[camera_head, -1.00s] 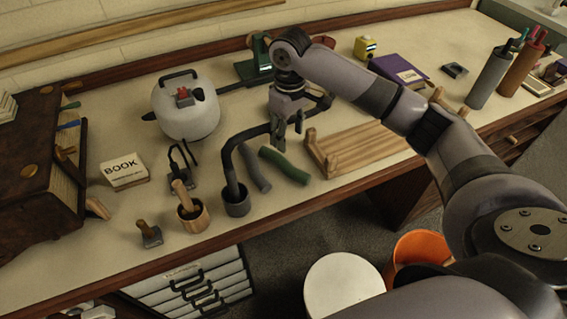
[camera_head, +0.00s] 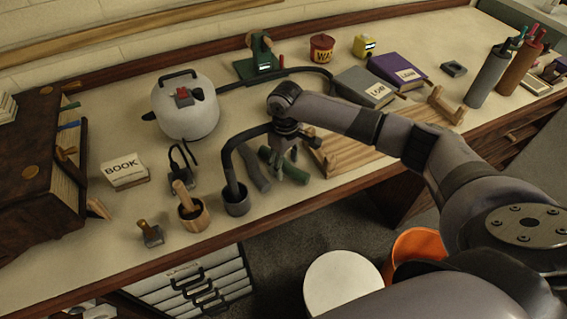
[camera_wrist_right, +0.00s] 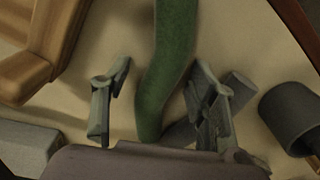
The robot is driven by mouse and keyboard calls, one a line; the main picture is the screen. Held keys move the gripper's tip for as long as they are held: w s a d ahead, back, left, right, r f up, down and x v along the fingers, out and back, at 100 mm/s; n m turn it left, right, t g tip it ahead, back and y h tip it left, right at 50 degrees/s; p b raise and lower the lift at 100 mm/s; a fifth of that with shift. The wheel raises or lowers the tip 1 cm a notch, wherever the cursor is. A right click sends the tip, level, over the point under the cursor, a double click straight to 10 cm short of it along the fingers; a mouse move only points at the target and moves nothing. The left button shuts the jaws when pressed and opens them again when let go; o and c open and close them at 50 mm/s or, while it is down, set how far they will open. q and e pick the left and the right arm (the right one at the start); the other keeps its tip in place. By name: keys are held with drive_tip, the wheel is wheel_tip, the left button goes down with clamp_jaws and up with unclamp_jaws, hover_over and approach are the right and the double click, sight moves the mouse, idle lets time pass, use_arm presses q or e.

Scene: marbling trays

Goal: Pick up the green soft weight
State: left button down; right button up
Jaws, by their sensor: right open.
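The green soft weight (camera_head: 296,175) lies on the workbench, partly hidden by my right gripper (camera_head: 282,160) in the head view. In the right wrist view the green weight (camera_wrist_right: 168,60) runs from the top edge down between the two fingers of the right gripper (camera_wrist_right: 158,85). The fingers stand apart, one on each side, with gaps to the weight. I cannot tell how far above the bench they are. My left gripper is not in view.
A grey soft weight (camera_head: 254,170) lies just left of the green one. A dark cup (camera_head: 236,204) with a curved dark arm is further left. A wooden rack (camera_head: 345,154) stands on the right. The bench's front edge is close by.

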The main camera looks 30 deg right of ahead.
drive_tip(key=shift+c, duration=0.4)
drive_tip(key=shift+r, duration=0.1)
clamp_jaws()
